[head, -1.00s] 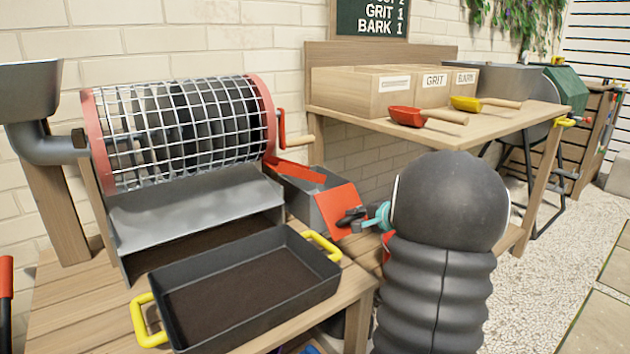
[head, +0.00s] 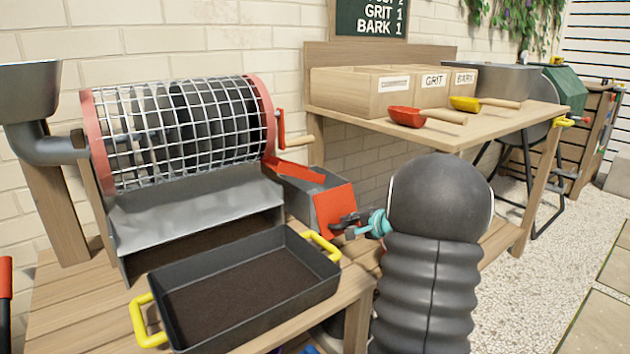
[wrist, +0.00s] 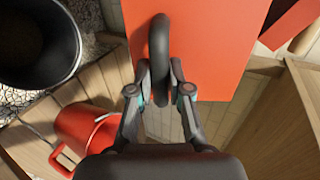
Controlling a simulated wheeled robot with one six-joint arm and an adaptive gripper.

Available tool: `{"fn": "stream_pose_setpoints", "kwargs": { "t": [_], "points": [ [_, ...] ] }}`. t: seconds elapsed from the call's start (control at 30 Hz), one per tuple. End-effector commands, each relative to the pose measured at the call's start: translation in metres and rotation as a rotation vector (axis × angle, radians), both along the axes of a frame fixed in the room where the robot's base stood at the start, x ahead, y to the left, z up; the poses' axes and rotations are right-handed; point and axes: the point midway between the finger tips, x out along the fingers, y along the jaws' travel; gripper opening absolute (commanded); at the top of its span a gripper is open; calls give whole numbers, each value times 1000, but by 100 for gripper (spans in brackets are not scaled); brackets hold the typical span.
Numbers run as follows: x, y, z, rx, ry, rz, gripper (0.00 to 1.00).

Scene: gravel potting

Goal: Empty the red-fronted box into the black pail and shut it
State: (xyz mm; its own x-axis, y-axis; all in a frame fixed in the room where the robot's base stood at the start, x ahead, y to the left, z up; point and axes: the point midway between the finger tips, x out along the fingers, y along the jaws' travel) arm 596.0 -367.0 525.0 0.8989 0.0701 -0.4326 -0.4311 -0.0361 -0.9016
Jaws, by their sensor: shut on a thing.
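The red-fronted box (head: 333,210) is a grey box under the right end of the mesh drum, with its red front facing right. In the wrist view its red front (wrist: 215,40) fills the upper middle, with a dark handle (wrist: 160,35) on it. My gripper (head: 345,225) is at that front; in the wrist view its fingers (wrist: 160,78) are closed around the handle. The box's contents are hidden from both views. The black pail (wrist: 35,45) stands lower down at the upper left of the wrist view, apart from my gripper. It looks dark inside.
A black tray with yellow handles (head: 172,330) sits on the bench in front of the drum (head: 185,130). A red can (wrist: 85,135) stands at lower left in the wrist view. The right-hand shelf holds wooden bins (head: 400,100), a red scoop (head: 406,117) and a yellow scoop (head: 466,103).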

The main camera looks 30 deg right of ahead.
Motion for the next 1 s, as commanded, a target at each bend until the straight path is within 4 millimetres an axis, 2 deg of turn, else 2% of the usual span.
{"fn": "stream_pose_setpoints", "kwargs": {
  "t": [0.03,0.27,1.0],
  "points": [
    [-3,-2,-5,1,9,-8,0],
    [0,-2,-8,3,10,-6,0],
    [24,2,-31,5,15,-5,0]
  ]
}}
